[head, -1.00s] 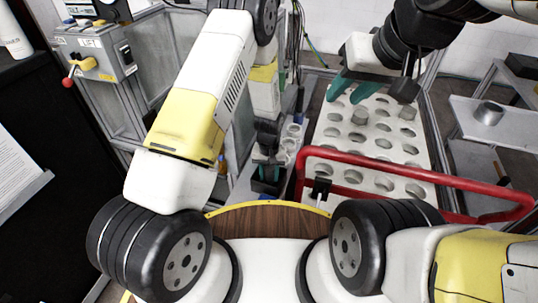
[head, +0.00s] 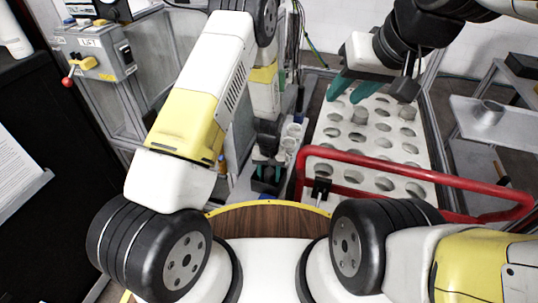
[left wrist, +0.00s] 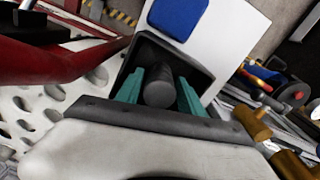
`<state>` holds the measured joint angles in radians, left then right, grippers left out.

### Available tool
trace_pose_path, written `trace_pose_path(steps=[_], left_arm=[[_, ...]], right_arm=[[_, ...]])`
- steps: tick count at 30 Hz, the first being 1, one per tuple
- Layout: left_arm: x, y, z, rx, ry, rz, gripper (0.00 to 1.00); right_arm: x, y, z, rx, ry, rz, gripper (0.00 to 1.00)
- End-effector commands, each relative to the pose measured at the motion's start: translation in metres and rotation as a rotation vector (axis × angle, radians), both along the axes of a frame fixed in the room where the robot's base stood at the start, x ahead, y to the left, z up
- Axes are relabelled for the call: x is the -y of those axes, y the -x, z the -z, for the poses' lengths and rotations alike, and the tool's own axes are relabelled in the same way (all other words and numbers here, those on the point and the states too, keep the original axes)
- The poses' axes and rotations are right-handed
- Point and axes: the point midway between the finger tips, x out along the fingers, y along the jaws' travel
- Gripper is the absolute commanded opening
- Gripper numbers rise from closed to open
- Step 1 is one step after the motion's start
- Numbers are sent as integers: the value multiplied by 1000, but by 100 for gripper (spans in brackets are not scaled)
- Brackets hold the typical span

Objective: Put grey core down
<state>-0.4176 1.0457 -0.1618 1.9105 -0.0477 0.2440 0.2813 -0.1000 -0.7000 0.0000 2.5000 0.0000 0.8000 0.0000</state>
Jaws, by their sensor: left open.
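The grey core (left wrist: 160,92) is in a black open-topped box (left wrist: 200,73), seen in the left wrist view. My left gripper (head: 268,172) is open, with its teal fingers down at the box. In the left wrist view its fingertips (left wrist: 159,88) stand on either side of the core, with a gap visible at least on the right. The core is hidden in the head view. My right gripper (head: 352,88) has its teal fingers apart and empty over the far left part of the white holed tray (head: 372,133).
A red rail (head: 420,175) crosses in front of the tray. A blue object (left wrist: 178,17) lies beside the box. A side table with a metal cylinder (head: 487,113) stands right.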

Motion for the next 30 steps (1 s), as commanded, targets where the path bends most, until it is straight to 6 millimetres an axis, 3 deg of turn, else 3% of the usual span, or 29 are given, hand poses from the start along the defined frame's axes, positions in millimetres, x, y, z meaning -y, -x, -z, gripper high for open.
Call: trace_pose_path(steps=[9,20,22,26,30], left_arm=[[1,-2,-69,6,3,0,45],[-1,-1,-115,6,7,-3,45],[-4,-3,-132,19,20,-9,45],[-17,-4,-188,64,68,-27,45],[-39,8,-261,128,126,-42,45]], right_arm=[[0,0,0,0,0,0,34],[0,0,0,0,0,0,34],[0,0,0,0,0,0,34],[0,0,0,0,0,0,34],[0,0,0,0,0,0,34]])
